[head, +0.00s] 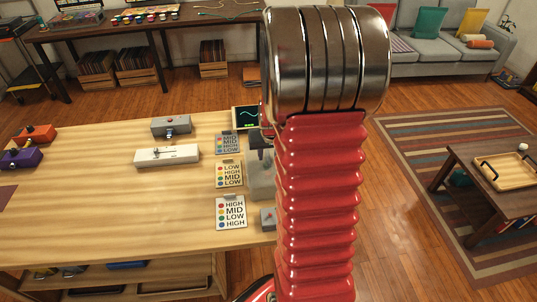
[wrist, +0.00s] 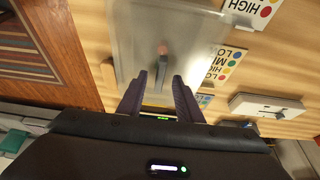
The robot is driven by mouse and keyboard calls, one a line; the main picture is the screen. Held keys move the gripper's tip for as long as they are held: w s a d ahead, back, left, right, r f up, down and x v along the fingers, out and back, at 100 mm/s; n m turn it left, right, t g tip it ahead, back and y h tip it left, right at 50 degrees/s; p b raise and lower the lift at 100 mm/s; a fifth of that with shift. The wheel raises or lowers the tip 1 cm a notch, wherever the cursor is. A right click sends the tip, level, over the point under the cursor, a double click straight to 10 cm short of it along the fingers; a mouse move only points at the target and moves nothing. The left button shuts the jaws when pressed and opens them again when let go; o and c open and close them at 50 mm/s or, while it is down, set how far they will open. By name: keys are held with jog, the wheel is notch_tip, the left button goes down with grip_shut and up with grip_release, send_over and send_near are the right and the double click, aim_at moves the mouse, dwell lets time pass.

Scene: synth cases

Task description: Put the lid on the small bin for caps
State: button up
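A translucent grey, box-like piece (head: 261,187) stands at the table's right edge in the head view, partly hidden by my arm. In the wrist view a clear grey panel (wrist: 202,38) with a dark upright bar or handle (wrist: 163,56) fills the top middle. I cannot tell whether this is the lid, the bin or both. My gripper (wrist: 162,76) is open, its two dark purple fingers on either side of the bar with gaps showing. In the head view my arm hides most of the gripper. A small grey-blue box (head: 268,222) with a red mark sits nearer.
Printed cards (head: 231,213) lie left of the clear piece. A small screen (head: 245,117) stands behind. A white case (head: 167,156) and a grey case (head: 171,126) are further left. The table's middle left is clear. A low table (head: 490,212) stands right.

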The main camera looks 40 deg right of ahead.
jog(key=v, duration=1.3)
jog(key=shift+s+a, duration=0.15)
dwell(0.8)
jog(key=s+a+r+n, duration=0.2)
jog(key=s+a, duration=0.1)
jog(key=a, duration=0.6)
jog(key=s+a+r+n+t+y, duration=0.1)
jog(key=s+a+r+n, duration=0.1)
jog(key=a, duration=0.8)
jog(key=s+a+r+n+t+y, duration=0.1)
jog(key=s+a+r, duration=0.3)
jog(key=a, duration=0.5)
jog(key=shift+s+a+n, duration=0.35)
jog(key=shift+s+n, duration=0.55)
jog(key=shift+s, duration=0.2)
jog(key=shift+r, duration=0.1)
